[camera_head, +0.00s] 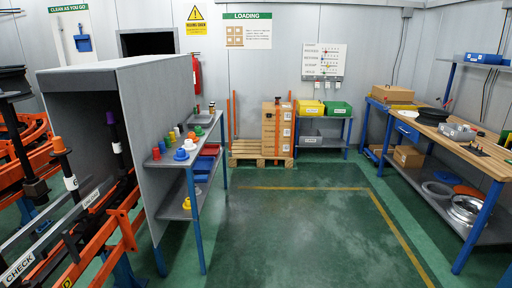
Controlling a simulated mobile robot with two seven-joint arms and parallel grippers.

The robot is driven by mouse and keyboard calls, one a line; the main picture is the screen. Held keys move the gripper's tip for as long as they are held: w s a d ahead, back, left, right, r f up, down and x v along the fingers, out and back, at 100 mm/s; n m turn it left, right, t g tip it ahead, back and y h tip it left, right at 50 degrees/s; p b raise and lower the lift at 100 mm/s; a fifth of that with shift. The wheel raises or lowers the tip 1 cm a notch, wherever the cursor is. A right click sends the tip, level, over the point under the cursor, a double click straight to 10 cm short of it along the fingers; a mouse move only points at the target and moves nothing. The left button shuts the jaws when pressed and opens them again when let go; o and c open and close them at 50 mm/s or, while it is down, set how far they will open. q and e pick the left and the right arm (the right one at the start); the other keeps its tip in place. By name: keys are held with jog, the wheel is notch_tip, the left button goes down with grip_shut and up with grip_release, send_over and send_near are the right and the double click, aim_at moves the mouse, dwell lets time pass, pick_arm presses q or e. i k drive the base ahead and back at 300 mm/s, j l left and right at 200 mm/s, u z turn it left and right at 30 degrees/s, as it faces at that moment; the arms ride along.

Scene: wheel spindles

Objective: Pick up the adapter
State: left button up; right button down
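Several small coloured, cap-like parts, which may be adapters, stand on the grey top of a blue-legged bench (207,148) left of centre. They include a red part (156,154), a blue-and-white part (181,155), a white part (188,145) and a green part (198,131). A yellow part (187,203) sits on the lower shelf. At the left, a dark upright spindle (67,172) carries an orange cap (58,145), and another spindle (117,147) has a purple cap (111,117). I cannot tell which part is the adapter. Neither gripper is in view.
A grey partition hood (150,100) and orange rails (125,225) crowd the left. A wooden-topped workbench (470,150) stands at the right. Boxes on a pallet (262,150) are at the back. The green floor (300,230) between is clear.

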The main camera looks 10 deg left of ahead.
aim_at(181, 155)
jog(key=i, duration=1.45)
jog(key=i+u, duration=0.15)
jog(key=i, duration=0.3)
jog(key=i+l+u, duration=0.2)
jog(key=i, duration=0.2)
jog(key=i+l+u, duration=0.15)
jog(key=i, duration=0.25)
jog(key=i+l+u, duration=0.3)
jog(key=i+u, duration=0.2)
jog(key=i+l+u, duration=0.5)
